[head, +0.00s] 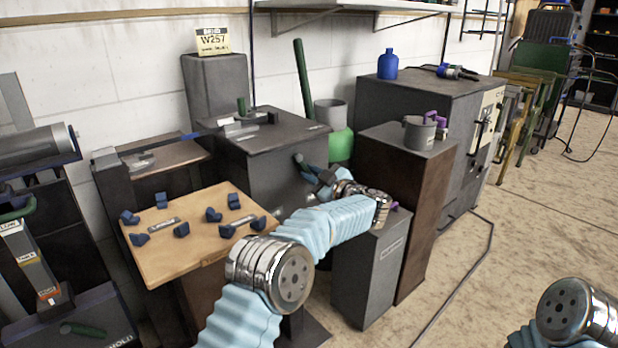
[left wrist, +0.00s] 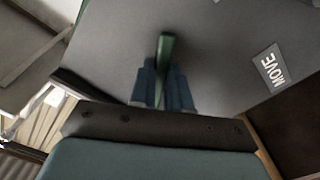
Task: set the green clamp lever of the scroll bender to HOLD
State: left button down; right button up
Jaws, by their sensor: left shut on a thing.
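In the left wrist view a green lever (left wrist: 165,46) stands out against a grey panel (left wrist: 215,65). My left gripper (left wrist: 164,80) is shut on it, with a blue-grey finger on each side. A white MOVE label (left wrist: 271,68) is on the panel to the right of the lever; no HOLD label shows in this view. In the head view my left gripper (head: 308,166) is at the right front of a dark box (head: 262,160), and it hides the held lever. Another green lever (head: 82,330) lies at the lower left beside a HOLD marking (head: 119,341). My right gripper is out of view.
A wooden board (head: 165,260) with several blue blocks stands left of my left arm. A grey pedestal (head: 368,270) and a taller brown one (head: 422,210) with a grey mug (head: 419,133) stand close on its right. Open floor lies further right.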

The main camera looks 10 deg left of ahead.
pick_arm(q)
jog(key=shift+w+d+r+n, duration=0.1)
jog(key=shift+w+n, duration=0.05)
jog(key=shift+n, duration=0.25)
jog(key=c, duration=1.1)
grip_release()
jog(key=shift+d, duration=0.1)
jog(key=b+v, duration=0.1)
jog(key=v, duration=1.2)
jog(key=shift+s+d, duration=0.2)
jog(key=shift+s, duration=0.05)
